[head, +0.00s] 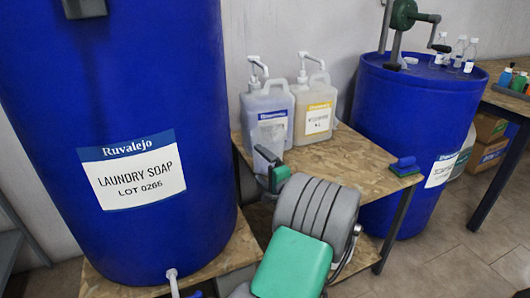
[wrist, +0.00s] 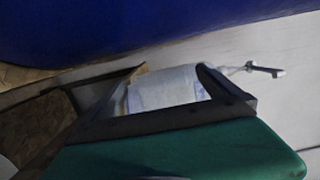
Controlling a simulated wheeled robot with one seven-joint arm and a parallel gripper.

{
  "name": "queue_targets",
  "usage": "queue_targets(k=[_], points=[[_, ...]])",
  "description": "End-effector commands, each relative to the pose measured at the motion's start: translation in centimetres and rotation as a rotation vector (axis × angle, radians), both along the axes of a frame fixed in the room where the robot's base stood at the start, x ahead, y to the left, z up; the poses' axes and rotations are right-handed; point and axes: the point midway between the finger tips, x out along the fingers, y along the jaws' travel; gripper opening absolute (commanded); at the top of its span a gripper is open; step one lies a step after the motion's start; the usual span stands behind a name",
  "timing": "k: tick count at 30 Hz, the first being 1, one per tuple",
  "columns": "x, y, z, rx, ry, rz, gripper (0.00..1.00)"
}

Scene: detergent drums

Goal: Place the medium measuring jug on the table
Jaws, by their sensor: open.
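A pale translucent vessel (head: 266,156), perhaps the medium measuring jug, shows at the left edge of the wooden table (head: 352,165); only part of it is visible. My gripper (head: 268,172) is beside or around it; I cannot tell which. In the wrist view my gripper's dark fingers (wrist: 172,76) are apart. A whitish, bluish-marked shape (wrist: 165,88) shows between them, and I cannot tell whether it is the jug or a pump bottle behind. No clear grasp is visible.
Two pump bottles, grey (head: 268,108) and yellowish (head: 315,112), stand at the table's back. A blue-green brush-like item (head: 405,166) lies at its right corner. A large blue drum (head: 130,230) stands left, another (head: 400,115) right. The table's middle is clear.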

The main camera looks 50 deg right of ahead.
Motion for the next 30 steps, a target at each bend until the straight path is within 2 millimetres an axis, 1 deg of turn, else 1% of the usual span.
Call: queue_targets(k=[1, 5, 9, 12, 18, 30], points=[[0.8, -0.1, -0.2, -0.001, 0.0, 0.005, 1.0], [2.7, -0.7, -0.2, -0.003, -0.001, 0.005, 1.0], [5.1, -1.6, -0.1, -0.003, -0.001, 0.004, 1.0], [5.9, -2.1, 0.1, 0.0, -0.001, 0.001, 1.0], [5.8, -2.3, 0.2, 0.001, -0.001, -0.003, 1.0], [5.8, -2.2, 0.2, 0.001, -0.001, -0.002, 0.67]])
